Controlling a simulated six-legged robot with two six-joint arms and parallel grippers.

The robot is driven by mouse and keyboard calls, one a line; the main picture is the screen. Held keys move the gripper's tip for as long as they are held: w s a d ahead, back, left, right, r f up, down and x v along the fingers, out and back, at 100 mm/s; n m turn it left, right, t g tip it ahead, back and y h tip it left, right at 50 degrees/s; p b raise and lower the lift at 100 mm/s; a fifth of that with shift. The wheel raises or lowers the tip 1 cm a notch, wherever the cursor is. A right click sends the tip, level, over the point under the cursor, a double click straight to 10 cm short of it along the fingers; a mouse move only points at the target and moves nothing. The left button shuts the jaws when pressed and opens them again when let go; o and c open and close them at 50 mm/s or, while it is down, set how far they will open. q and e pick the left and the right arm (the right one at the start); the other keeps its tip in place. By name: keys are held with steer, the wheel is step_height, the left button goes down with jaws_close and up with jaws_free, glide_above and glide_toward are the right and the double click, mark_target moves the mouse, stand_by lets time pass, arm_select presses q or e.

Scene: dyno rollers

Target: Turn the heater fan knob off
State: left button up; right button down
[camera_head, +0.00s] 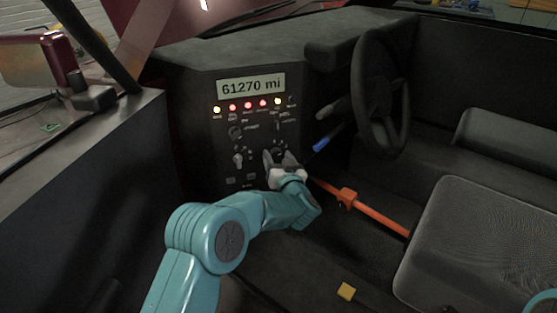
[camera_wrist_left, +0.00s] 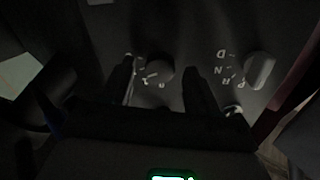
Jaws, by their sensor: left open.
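The dashboard panel (camera_head: 205,140) carries several small dark knobs under a lit display. My left gripper (camera_head: 278,157) is at the panel's lower right, pointing at it. It is open, with its fingers on either side of a small round knob, which shows between them in the left wrist view (camera_wrist_left: 161,69). This knob has small white marks beside it, and I take it for the heater fan knob. A gap shows between the knob and each finger. In the head view the gripper mostly hides this knob. I cannot read its setting. My right gripper is out of view.
A selector knob marked D, N, R, P (camera_wrist_left: 260,70) is close beside the gripper. The steering wheel (camera_head: 382,95), a blue-tipped lever (camera_head: 321,143) and an orange bar (camera_head: 370,212) are to the right. A seat (camera_head: 480,250) fills the lower right.

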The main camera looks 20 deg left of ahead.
arm_select(q)
steer(key=c, duration=1)
steer(key=shift+c, duration=0.2)
steer(key=shift+f, duration=0.1)
steer(key=n+b, duration=0.3)
steer(key=shift+f+n, duration=0.15)
steer(key=shift+n, duration=0.15)
steer(key=n+b, duration=0.3)
steer(key=n, duration=0.1)
steer(key=shift+n+b, duration=0.3)
steer(key=n+b, duration=0.2)
steer(key=shift+n, duration=0.3)
steer(key=shift+n+b, duration=1)
steer(key=shift+n, duration=0.6)
